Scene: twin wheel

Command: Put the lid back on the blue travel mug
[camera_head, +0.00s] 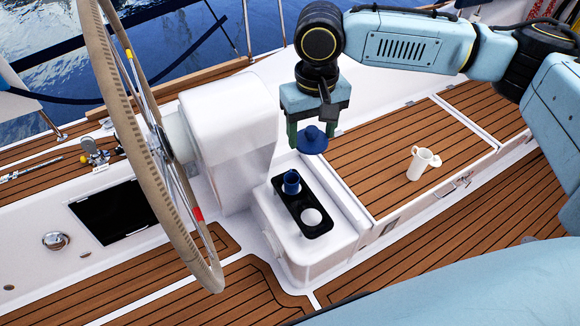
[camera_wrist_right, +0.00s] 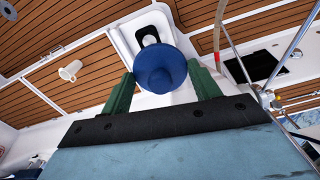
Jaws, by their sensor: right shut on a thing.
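The blue travel mug (camera_head: 292,182) stands upright and uncovered in the back hole of a black cup holder (camera_head: 281,196). My right gripper (camera_head: 312,136) is shut on the dark blue lid (camera_head: 313,146), a round disc with a raised knob. It holds the lid in the air above and a little right of the mug in the head view. In the right wrist view the lid (camera_wrist_right: 160,70) sits between the green fingers and hides the mug. My left gripper is not in view.
The steering wheel (camera_head: 150,140) and white pedestal (camera_head: 232,135) rise on the left.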

